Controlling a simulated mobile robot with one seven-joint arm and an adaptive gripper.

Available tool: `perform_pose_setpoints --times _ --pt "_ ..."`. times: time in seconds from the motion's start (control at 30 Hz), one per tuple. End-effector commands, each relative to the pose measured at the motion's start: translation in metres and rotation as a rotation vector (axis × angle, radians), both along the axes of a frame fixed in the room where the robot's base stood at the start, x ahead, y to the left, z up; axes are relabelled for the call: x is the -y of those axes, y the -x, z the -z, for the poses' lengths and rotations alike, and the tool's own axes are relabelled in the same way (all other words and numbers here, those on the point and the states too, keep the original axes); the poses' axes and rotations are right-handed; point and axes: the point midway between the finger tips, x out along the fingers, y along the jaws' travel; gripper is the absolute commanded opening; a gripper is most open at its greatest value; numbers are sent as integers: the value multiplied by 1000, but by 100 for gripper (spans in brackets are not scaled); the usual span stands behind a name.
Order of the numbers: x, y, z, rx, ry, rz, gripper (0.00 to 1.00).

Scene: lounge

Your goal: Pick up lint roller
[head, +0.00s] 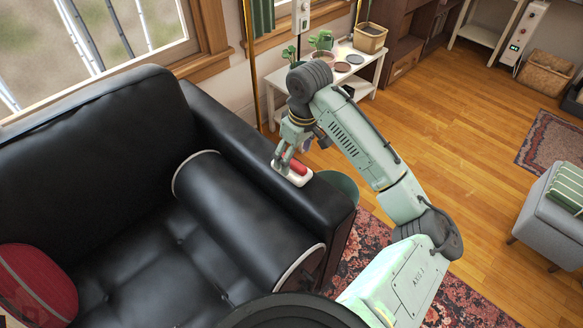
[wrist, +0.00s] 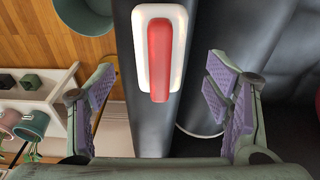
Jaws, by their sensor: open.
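The lint roller (head: 300,169), a red bar on a white rounded body, lies on the black sofa's armrest (head: 247,133). In the wrist view the lint roller (wrist: 159,62) is at the upper middle, with its red part pointing down toward my gripper. My gripper (head: 283,162) is just above it in the head view and hides part of its left side. In the wrist view my gripper (wrist: 160,78) is open, its purple-padded fingers apart on either side of the lint roller's lower end. Nothing is held.
A black bolster (head: 240,215) lies on the seat beside the armrest. A green bin (head: 341,184) stands on the floor past the armrest. A white shelf (head: 361,75) with potted plants is behind my arm. A red cushion (head: 38,284) is at lower left.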

Motion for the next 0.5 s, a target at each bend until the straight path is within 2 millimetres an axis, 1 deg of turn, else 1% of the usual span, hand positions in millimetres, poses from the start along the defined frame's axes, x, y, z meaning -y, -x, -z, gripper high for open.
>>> perform_pose_setpoints --times 0.17,0.4,0.5 --pt "-2 -1 11 -1 -1 0 72" --pt "-7 -6 46 0 -1 0 72" --pt "-8 -8 55 2 -1 0 72"
